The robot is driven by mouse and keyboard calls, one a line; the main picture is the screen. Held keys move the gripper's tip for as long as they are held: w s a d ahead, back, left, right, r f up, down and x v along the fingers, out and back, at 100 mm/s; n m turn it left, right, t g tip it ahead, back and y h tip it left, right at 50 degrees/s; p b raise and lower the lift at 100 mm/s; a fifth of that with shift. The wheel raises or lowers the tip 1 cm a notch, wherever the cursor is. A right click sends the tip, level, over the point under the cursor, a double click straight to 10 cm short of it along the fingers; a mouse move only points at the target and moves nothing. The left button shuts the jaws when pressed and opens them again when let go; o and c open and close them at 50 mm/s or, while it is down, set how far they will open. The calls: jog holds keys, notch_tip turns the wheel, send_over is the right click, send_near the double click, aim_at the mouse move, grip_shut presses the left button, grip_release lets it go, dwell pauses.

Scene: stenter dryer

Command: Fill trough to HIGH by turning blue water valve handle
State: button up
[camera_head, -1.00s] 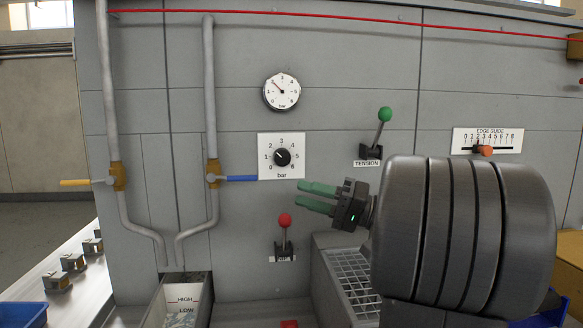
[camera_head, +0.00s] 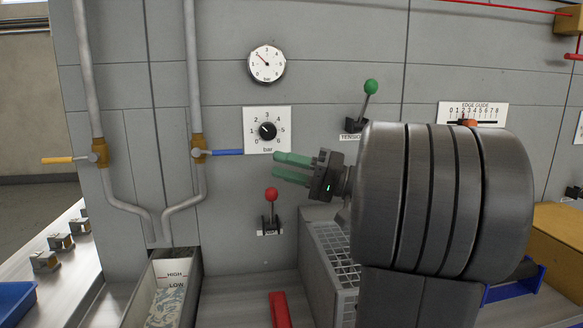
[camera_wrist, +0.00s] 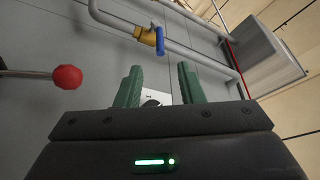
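The blue water valve handle (camera_head: 227,152) points right, level, from a brass valve body (camera_head: 198,149) on the right-hand grey pipe. In the wrist view the blue handle (camera_wrist: 160,41) shows beyond my fingertips. The trough (camera_head: 196,266) stands below the pipe outlets, with HIGH and LOW marks on its inner wall; pale, patterned contents show near and below LOW. My gripper (camera_head: 274,167) has two green fingers, apart and empty, to the right of and slightly below the blue handle, not touching it. The wrist view shows the gap between the fingers (camera_wrist: 158,85).
A yellow-handled valve (camera_head: 70,159) is on the left pipe. A pressure dial (camera_head: 267,131), a gauge (camera_head: 267,63), a red-knobbed lever (camera_head: 271,196) and a green-knobbed tension lever (camera_head: 370,88) are on the panel. A mesh-topped box (camera_head: 335,250) stands below my gripper.

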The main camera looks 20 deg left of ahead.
aim_at(231, 153)
jog(key=shift+x, duration=5.9)
grip_shut()
jog(key=shift+r, duration=0.1)
